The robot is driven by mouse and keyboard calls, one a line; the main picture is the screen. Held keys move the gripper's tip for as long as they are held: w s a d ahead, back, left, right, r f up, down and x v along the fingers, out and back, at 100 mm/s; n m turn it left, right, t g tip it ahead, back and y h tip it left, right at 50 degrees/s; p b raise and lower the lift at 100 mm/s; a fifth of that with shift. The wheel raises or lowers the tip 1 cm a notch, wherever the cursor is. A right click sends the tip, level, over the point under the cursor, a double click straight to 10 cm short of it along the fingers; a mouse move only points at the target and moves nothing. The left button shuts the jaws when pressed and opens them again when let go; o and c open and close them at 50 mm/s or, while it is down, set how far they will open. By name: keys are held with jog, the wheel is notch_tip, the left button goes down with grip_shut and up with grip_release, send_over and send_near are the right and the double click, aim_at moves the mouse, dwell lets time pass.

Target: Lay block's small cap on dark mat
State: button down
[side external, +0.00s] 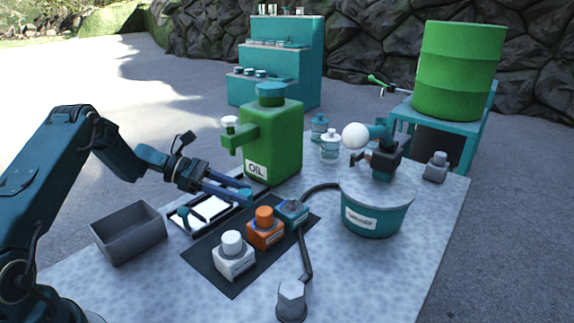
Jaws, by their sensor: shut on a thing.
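My gripper (243,198) reaches in from the left with its fingers above the far edge of the dark mat. It is shut on a small teal piece (246,198) at its fingertips, which looks like the small cap. The teal block (292,214) stands at the mat's far right end, and its top looks uncapped. The orange block (264,236) and the white block (233,263), each with a matching cap on top, stand on the same dark mat (203,262). The held piece is to the left of the teal block, apart from it.
A grey open bin (130,243) and a dark-framed white tray (207,209) lie left of the mat. A green oil can (271,145) stands behind. A teal tub (376,217) stands right, with a dark cable (303,250) between. The table's front left is clear.

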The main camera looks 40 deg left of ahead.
aim_at(240, 217)
jog(key=shift+f, duration=2)
jog(key=shift+c, duration=2.2)
grip_release()
